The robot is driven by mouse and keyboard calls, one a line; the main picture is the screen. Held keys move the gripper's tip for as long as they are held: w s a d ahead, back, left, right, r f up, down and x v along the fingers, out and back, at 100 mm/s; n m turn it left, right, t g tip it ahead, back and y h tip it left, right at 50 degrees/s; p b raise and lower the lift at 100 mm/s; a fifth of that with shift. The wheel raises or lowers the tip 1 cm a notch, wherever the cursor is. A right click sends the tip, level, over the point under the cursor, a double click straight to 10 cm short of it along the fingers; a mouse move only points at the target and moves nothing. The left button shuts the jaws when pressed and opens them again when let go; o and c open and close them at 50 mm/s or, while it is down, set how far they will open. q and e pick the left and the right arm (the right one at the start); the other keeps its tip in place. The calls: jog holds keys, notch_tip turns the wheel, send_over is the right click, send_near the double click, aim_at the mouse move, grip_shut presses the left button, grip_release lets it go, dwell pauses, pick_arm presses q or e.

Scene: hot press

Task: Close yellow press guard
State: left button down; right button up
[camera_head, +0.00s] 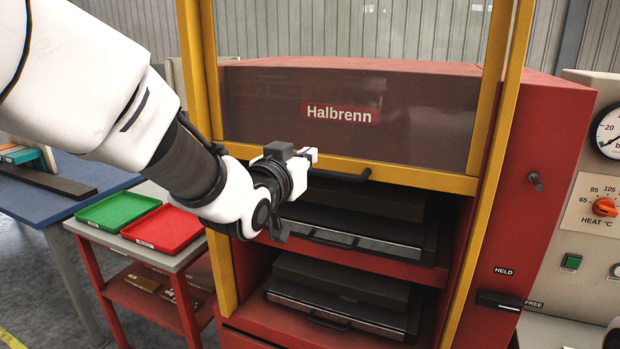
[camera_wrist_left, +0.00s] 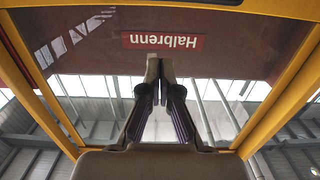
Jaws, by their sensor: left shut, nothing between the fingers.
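The yellow press guard is a yellow frame with a clear panel (camera_head: 430,110) in front of the red press; its bottom rail (camera_head: 420,178) sits above the open press bays. A black bar handle (camera_head: 345,177) is fixed on that rail. My left gripper (camera_head: 306,154) is in front of the rail at the handle's left end, partly covering it; contact cannot be told. In the left wrist view, its fingers (camera_wrist_left: 160,70) are together and empty, below the upside-down Halbrenn label (camera_wrist_left: 162,41), with the yellow frame (camera_wrist_left: 290,8) around. My right gripper is out of view.
Two bays with dark platens (camera_head: 340,300) lie open under the guard. A black lever (camera_head: 500,301) sits between HELD and FREE labels at right, near a control panel (camera_head: 595,215). Green (camera_head: 118,210) and red (camera_head: 163,230) trays stand on a cart at left.

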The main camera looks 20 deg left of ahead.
pick_arm(q)
jog(key=w+f+p, duration=0.3)
jog(key=w+f, duration=0.1)
jog(key=w, duration=0.2)
jog(key=shift+w+d, duration=0.15)
jog(key=shift+w, duration=0.2)
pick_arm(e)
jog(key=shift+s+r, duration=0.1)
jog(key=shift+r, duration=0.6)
pick_arm(q)
jog(key=shift+f, duration=0.1)
